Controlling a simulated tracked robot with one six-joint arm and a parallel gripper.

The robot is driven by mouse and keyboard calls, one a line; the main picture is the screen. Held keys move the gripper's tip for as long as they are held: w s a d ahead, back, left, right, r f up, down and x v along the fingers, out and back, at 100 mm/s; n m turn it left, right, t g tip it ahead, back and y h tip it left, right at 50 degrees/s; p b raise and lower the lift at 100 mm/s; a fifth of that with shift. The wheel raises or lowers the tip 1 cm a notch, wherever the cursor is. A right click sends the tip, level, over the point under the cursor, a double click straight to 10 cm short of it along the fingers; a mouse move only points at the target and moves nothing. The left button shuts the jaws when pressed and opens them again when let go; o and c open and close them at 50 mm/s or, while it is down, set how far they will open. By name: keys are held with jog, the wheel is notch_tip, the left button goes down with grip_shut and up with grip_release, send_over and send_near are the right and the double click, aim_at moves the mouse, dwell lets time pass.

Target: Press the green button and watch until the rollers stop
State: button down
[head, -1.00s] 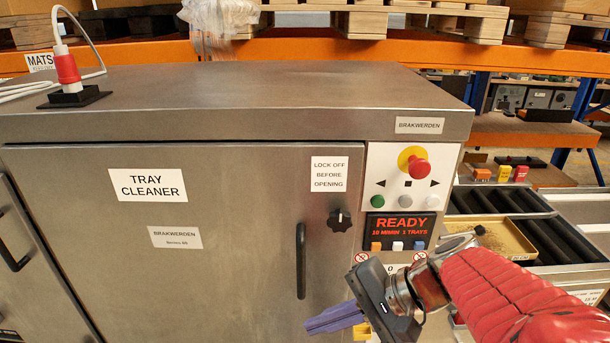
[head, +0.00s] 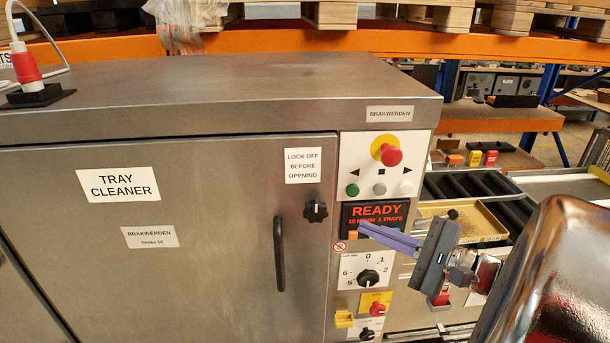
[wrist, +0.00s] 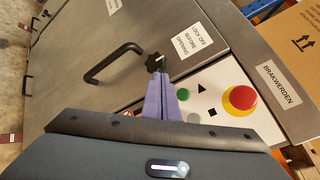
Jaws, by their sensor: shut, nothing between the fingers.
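The green button (head: 352,190) is at the lower left of the white control panel (head: 412,152) on the steel tray cleaner (head: 205,230); it also shows in the wrist view (wrist: 182,94). My gripper (head: 362,228) has purple fingers held together and empty. In the head view its tips overlap the lower edge of the display, below the green button. In the wrist view the fingers (wrist: 160,76) lie just left of the button; I see no contact. The display (head: 378,213) reads READY. Dark rollers (head: 468,184) lie at the right, partly hidden by a tray and my arm.
A red stop knob (head: 391,157) and grey and white buttons share the panel. A black knob (head: 315,211) and door handle (head: 279,253) protrude to the left. A rotary dial (head: 369,278) is below. A cardboard-coloured tray (head: 482,222) sits on the conveyor.

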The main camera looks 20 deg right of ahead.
jog(key=shift+w, duration=0.1)
dwell(0.3)
send_near(353, 191)
jog(key=shift+w+a+f, duration=0.2)
jog(key=shift+w+a, duration=0.45)
jog(key=shift+a, duration=0.15)
jog(key=shift+w+a+f, duration=0.15)
jog(key=shift+w+a, duration=0.45)
jog(key=shift+a, duration=0.2)
jog(key=shift+w+a+f, duration=0.2)
jog(key=shift+w+a, duration=0.45)
jog(key=shift+a, duration=0.15)
jog(key=shift+w, duration=0.15)
jog(key=shift+w+d, duration=0.1)
jog(key=shift+w, duration=0.15)
